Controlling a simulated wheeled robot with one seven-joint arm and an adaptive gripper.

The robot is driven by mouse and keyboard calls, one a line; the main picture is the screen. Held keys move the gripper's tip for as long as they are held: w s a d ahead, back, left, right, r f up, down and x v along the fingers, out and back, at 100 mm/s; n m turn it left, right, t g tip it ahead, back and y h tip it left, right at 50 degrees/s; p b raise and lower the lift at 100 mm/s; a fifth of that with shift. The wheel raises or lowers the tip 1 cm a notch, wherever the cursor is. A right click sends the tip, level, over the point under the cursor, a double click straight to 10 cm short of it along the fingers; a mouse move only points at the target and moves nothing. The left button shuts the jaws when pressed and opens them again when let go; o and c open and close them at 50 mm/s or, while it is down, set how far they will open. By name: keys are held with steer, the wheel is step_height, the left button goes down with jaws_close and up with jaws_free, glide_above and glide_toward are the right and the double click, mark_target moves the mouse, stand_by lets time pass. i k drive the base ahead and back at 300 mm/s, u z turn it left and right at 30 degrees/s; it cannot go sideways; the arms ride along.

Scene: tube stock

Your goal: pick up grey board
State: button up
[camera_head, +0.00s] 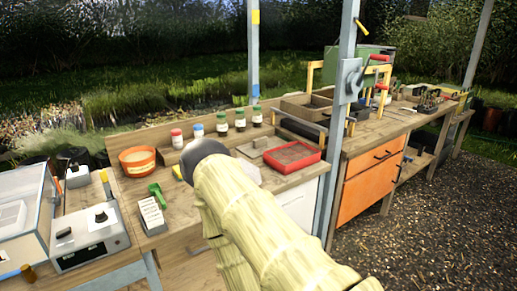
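A small flat grey-brown piece (248,150) lies on the wooden bench, just left of the red tray. It may be the grey board, but it is too small to tell for sure. My arm, in a pale yellow ribbed cover, reaches up from the bottom over the bench front and ends in a dark grey rounded part. No gripper fingers show; they are out of sight beyond the arm's end. The arm hides part of the bench top behind it.
A red tray (292,157) is right of the arm. Several jars stand along the back, including a blue-capped one (197,133). An orange bowl (137,161), green scoop (157,194) and labelled block (151,212) are left. A blue-grey post (341,120) rises at the bench's right.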

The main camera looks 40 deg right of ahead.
mark_target(254, 150)
steer(key=z, duration=1.4)
steer(key=k, duration=0.5)
steer(key=z, duration=0.55)
steer(key=i, duration=0.95)
steer(key=u, duration=0.75)
steer(key=i, duration=0.5)
steer(key=u, duration=0.55)
